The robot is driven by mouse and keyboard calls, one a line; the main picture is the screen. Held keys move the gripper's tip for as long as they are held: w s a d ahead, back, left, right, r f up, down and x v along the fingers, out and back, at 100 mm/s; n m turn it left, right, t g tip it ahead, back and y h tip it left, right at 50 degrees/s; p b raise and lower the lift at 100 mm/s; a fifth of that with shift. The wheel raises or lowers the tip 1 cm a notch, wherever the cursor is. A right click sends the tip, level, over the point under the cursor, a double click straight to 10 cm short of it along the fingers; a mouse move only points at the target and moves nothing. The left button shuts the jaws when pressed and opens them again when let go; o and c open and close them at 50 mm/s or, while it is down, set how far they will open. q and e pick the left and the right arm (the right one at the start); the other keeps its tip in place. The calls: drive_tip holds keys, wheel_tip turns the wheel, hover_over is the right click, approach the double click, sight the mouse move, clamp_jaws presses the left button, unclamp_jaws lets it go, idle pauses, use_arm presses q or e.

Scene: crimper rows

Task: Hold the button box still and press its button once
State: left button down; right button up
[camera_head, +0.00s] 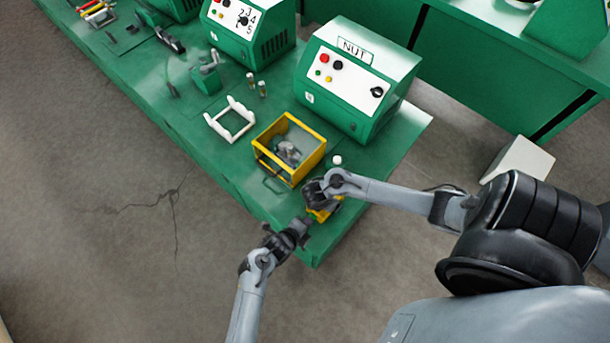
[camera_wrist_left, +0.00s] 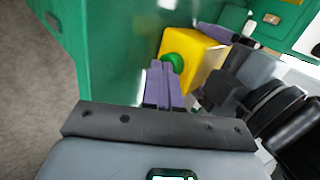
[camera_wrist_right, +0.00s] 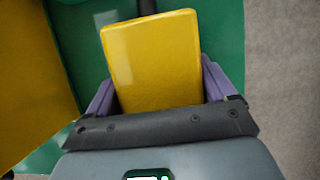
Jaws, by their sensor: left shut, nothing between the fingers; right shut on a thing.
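The button box is yellow and sits near the front corner of the green bench, partly hidden by my grippers in the head view (camera_head: 320,214). In the left wrist view the box (camera_wrist_left: 202,60) shows its round green button (camera_wrist_left: 175,63) on the side facing my left gripper. My left gripper (camera_head: 305,222) is shut and empty. Its fingertips (camera_wrist_left: 160,67) overlap the button's edge in that view; I cannot tell if they touch it. My right gripper (camera_head: 320,196) is shut on the box, with one finger on each side of the box in the right wrist view (camera_wrist_right: 152,62).
A yellow open bin (camera_head: 263,150) with grey parts stands close behind the box. A green machine marked NUT (camera_head: 345,85), a white frame (camera_head: 230,120) and a small white-topped cylinder (camera_head: 337,160) stand on the bench. The bench edge is close to my left gripper.

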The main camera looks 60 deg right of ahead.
use_arm(q)
drive_tip(key=shift+d, duration=0.9)
drive_tip(key=shift+s+d+r, duration=0.1)
drive_tip(key=shift+d, duration=0.1)
use_arm(e)
drive_tip(key=shift+a, duration=0.15)
use_arm(q)
drive_tip(key=a, duration=0.4)
drive_tip(key=shift+w+a+r, duration=0.1)
drive_tip(key=shift+w+a, duration=0.1)
drive_tip(key=shift+a, duration=0.15)
drive_tip(key=v, duration=0.9)
drive_tip(key=shift+a, duration=0.35)
use_arm(e)
drive_tip(key=shift+d, duration=0.2)
use_arm(q)
drive_tip(key=shift+r, duration=0.15)
idle(1.3)
